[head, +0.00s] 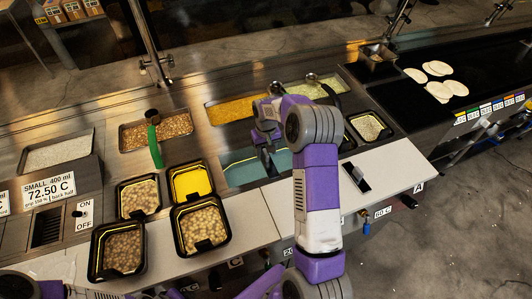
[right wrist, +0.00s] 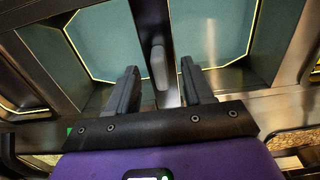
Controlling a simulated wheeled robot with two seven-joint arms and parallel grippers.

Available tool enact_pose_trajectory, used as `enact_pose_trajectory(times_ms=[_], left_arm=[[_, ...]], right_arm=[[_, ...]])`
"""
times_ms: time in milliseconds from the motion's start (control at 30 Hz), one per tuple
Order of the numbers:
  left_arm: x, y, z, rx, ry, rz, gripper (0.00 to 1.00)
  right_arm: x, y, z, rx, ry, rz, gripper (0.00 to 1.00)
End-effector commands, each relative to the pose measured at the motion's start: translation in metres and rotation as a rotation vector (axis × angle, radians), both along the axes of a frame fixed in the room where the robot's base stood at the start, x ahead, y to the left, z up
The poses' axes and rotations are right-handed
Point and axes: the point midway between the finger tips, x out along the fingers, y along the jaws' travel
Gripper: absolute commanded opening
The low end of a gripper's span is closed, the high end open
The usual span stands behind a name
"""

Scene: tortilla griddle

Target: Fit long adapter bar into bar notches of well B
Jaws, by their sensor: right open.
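A well with teal sunken floors (head: 240,173) lies in the counter, between the labels C and A; its own letter cannot be read. In the right wrist view a long dark bar (right wrist: 150,22) with a grey raised tab (right wrist: 158,68) runs between two teal compartments (right wrist: 107,38). I take it for the adapter bar. Its far end is cut off and its seating in notches cannot be told. My right gripper (right wrist: 158,88) is open, with one finger on each side of the tab and a gap to both. In the head view it is mostly hidden at the well (head: 267,158). My left gripper is not in view.
Black pans of beige food (head: 140,198) and a yellow-lined pan (head: 191,181) stand left of the well. Food wells (head: 236,109) lie behind it, one with a green-handled utensil (head: 154,146). A dark griddle with tortillas (head: 438,90) is at the right.

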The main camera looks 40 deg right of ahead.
Motion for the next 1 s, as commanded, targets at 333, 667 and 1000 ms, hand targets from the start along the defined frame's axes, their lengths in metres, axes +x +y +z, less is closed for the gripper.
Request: enact_pose_trajectory(times_ms=[333,667,1000], left_arm=[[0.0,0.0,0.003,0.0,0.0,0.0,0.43],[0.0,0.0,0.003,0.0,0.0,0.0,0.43],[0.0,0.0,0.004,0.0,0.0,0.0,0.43]], right_arm=[[0.001,0.0,0.053,-0.001,-0.003,-0.001,0.51],[0.0,0.0,0.057,0.001,-0.001,-0.001,0.51],[0.0,0.0,0.058,0.0,-0.001,0.0,0.51]])
